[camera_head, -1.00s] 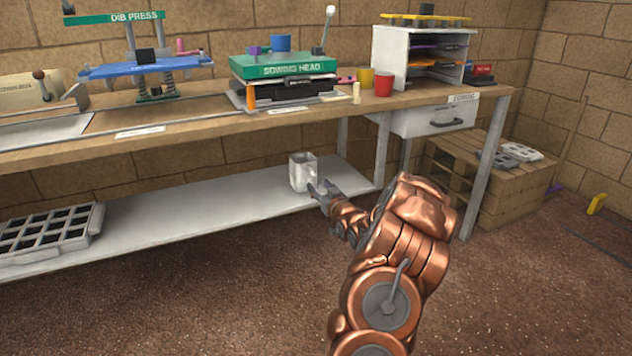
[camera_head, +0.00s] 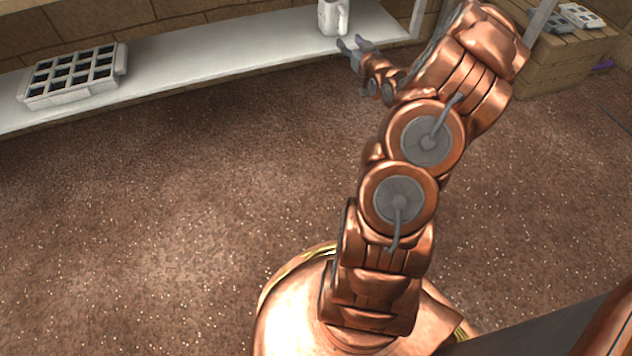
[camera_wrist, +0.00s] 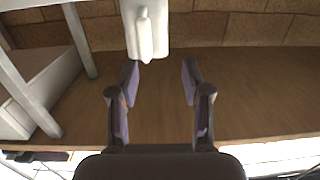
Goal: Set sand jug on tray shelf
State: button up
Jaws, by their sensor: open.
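The sand jug (camera_head: 331,18), white with a handle on its right side, stands upright on the pale lower shelf (camera_head: 215,48); its top is cut off by the head view's edge. My gripper (camera_head: 354,43) is open in front of the jug and slightly to its right. In the wrist view my gripper (camera_wrist: 158,78) shows two spread fingers with nothing between them. The jug (camera_wrist: 146,30) is beyond the fingertips, a little left of their middle, with its handle towards me. It appears apart from the fingers, and part of it is cut off.
A grey-white cell tray (camera_head: 73,75) sits at the left of the shelf. A bench leg (camera_head: 417,18) rises right of the jug. A wooden pallet stack (camera_head: 565,60) stands at the far right. The shelf between tray and jug is clear.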

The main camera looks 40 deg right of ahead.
jog(key=w+a+f+n+g+y, duration=0.1)
jog(key=a+g+y, duration=0.1)
jog(key=a, duration=0.5)
jog(key=w+a+f+n+g+y, duration=0.1)
jog(key=a+g, duration=0.2)
jog(key=a, duration=0.3)
jog(key=s+a+g+y, duration=0.1)
jog(key=s+a+g, duration=0.1)
jog(key=s+a, duration=0.3)
jog(key=s+a+g, duration=0.2)
jog(key=a, duration=0.5)
jog(key=s+a+r+g, duration=0.1)
jog(key=s+a+g, duration=0.2)
jog(key=s+a, duration=0.3)
jog(key=s+a+r+n+g+y, duration=0.1)
jog(key=s+a+g, duration=0.3)
jog(key=s, duration=1.2)
jog(key=s+a+r+g, duration=0.3)
jog(key=s+a, duration=0.6)
jog(key=s, duration=0.3)
jog(key=shift+r+n+g+y, duration=0.25)
jog(key=shift+n+g+y, duration=0.05)
jog(key=shift+g, duration=0.1)
